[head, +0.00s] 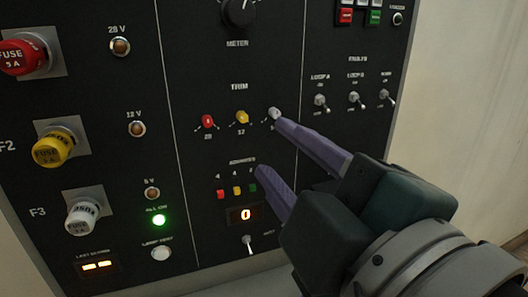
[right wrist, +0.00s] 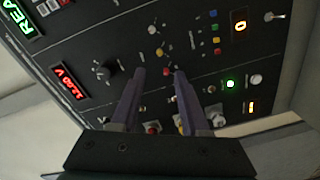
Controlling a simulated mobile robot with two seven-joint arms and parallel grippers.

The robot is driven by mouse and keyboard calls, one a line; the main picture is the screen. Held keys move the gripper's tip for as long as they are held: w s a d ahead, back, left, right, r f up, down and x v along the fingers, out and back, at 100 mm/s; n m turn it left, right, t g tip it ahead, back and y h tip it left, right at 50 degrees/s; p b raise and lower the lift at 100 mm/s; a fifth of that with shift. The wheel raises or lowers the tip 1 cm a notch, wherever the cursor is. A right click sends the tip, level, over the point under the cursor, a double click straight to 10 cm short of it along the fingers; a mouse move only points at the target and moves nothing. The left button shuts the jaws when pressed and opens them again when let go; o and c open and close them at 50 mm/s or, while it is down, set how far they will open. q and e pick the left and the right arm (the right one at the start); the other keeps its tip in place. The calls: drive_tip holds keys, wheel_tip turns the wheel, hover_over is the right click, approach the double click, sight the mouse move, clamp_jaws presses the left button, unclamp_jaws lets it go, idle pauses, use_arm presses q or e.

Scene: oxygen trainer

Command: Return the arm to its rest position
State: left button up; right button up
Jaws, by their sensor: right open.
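My right gripper (head: 267,145) is open in front of the black panel (head: 200,80), its two purple fingers apart with nothing between them. In the head view its upper fingertip overlaps the lower edge of the white trim knob (head: 274,113); I cannot tell whether they touch. The red trim knob (head: 208,121) and yellow trim knob (head: 242,117) are to the left. The lower fingertip lies beside the small coloured buttons (head: 238,188). In the right wrist view the gripper (right wrist: 157,72) also shows open and empty, pointing at the panel. My left gripper is not in view.
Red (head: 22,56), yellow (head: 60,147) and white (head: 85,216) fuse holders stick out at the left. Toggle switches (head: 354,99) stand at the upper right. A green lamp (head: 159,220) is lit and a display (head: 245,214) reads 0. Bare wall (head: 470,130) is right of the panel.

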drive_tip(key=shift+s+d, duration=0.1)
drive_tip(key=shift+s, duration=0.15)
drive_tip(key=s+d+f+m+g+h+p, duration=0.2)
drive_tip(key=s+d+f+m+g+h, duration=0.15)
drive_tip(key=d+m, duration=0.2)
drive_tip(key=s+d+f+m+g+h+p, duration=0.25)
drive_tip(key=d+f+m, duration=0.2)
drive_tip(key=d, duration=0.25)
drive_tip(key=s+d+m+g+p, duration=0.3)
drive_tip(key=s+m+g, duration=0.3)
drive_tip(key=s, duration=0.7)
wheel_tip(320, 180, up, 35)
drive_tip(key=w+n+g+p, duration=0.1)
drive_tip(key=p, duration=3.5)
drive_tip(key=shift+r, duration=0.2)
drive_tip(key=shift+a, duration=0.1)
